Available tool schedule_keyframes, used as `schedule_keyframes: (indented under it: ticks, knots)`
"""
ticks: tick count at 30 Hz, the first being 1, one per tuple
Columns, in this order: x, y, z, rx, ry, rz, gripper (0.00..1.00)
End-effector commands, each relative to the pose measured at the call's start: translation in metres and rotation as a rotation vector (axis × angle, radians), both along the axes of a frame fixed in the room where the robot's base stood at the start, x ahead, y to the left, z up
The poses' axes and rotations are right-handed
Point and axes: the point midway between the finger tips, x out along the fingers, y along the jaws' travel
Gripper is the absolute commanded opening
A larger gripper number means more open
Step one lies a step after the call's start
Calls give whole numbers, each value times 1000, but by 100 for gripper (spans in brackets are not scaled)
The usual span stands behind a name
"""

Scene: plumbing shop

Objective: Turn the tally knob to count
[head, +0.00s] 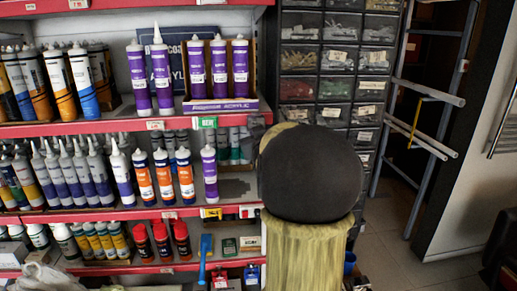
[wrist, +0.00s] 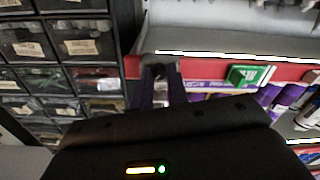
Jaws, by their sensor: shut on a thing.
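The tally knob (wrist: 158,70) is a small dark piece at the red shelf edge in the wrist view. It is mostly covered by my fingers, and its turn angle cannot be read. My gripper (wrist: 157,80) reaches up to the shelf edge with its two dark fingers shut on the knob from both sides. In the head view, my own dark round arm link hides the gripper and the knob. A small grey shape (head: 256,123) shows at the shelf edge just left of that link; I cannot tell whether it is part of the tally counter.
Red-edged shelves (head: 100,127) hold purple, orange and blue sealant tubes close left of my arm. A green tag (wrist: 247,75) sits on the shelf edge beside my gripper. A drawer cabinet (head: 318,60) stands behind. A metal rack (head: 392,120) and open floor lie right.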

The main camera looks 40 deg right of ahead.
Motion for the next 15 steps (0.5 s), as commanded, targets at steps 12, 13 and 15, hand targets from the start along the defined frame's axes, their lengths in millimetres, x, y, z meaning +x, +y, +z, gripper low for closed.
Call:
schedule_keyframes:
  ticks: [12,13,15]
  knots:
    - [0,1,-8,-338,207,0,0]
    - [0,1,-8,-361,221,0,0]
    - [1,1,-7,-417,256,0,0]
